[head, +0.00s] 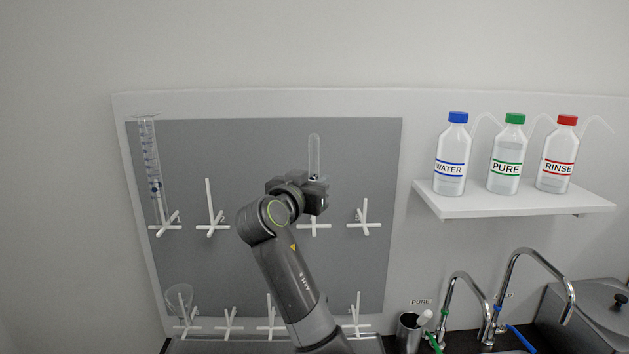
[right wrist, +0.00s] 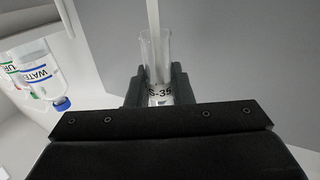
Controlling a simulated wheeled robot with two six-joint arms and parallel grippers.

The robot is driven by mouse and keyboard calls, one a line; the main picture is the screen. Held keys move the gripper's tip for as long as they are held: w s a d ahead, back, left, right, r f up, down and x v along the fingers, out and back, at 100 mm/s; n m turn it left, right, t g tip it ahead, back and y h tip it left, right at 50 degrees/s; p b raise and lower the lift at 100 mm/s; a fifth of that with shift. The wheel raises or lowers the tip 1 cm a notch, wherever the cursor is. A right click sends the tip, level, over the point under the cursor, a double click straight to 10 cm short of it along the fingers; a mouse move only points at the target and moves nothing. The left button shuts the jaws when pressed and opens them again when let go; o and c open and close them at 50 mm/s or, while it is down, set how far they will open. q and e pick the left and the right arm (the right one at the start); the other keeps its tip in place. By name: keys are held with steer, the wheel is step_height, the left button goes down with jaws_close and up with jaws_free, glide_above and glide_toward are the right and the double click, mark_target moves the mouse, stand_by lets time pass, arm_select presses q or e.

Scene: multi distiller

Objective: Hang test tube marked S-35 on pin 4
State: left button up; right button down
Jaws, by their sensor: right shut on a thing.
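The clear test tube (head: 314,155) is upside down in the head view, rounded end up, above a white pin (head: 314,226) in the upper row. My right gripper (head: 315,188) is shut on it. The right wrist view is inverted; there the tube (right wrist: 157,48) carries the mark S-35 between the fingers (right wrist: 158,88), its open mouth towards the picture's top. A white pin (right wrist: 153,18) lines up with the mouth and seems to run into it; whether they touch is unclear. My left gripper is not in view.
The grey pegboard (head: 240,150) has two rows of pins. An empty pin (head: 211,210) is left of my arm. A shelf (head: 510,203) with bottles and curved taps (head: 525,258) are at right.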

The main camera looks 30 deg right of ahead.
steer(key=shift+f+b, duration=1.8)
steer(key=shift+f, duration=0.65)
steer(key=c, duration=1.2)
jaws_free()
steer(key=shift+s+a+f+b, duration=0.1)
steer(key=shift+s+a+b, duration=0.2)
steer(key=shift+a, duration=0.1)
steer(key=b+v, duration=0.8)
steer(key=v, duration=0.8)
steer(key=shift+s+a, duration=0.1)
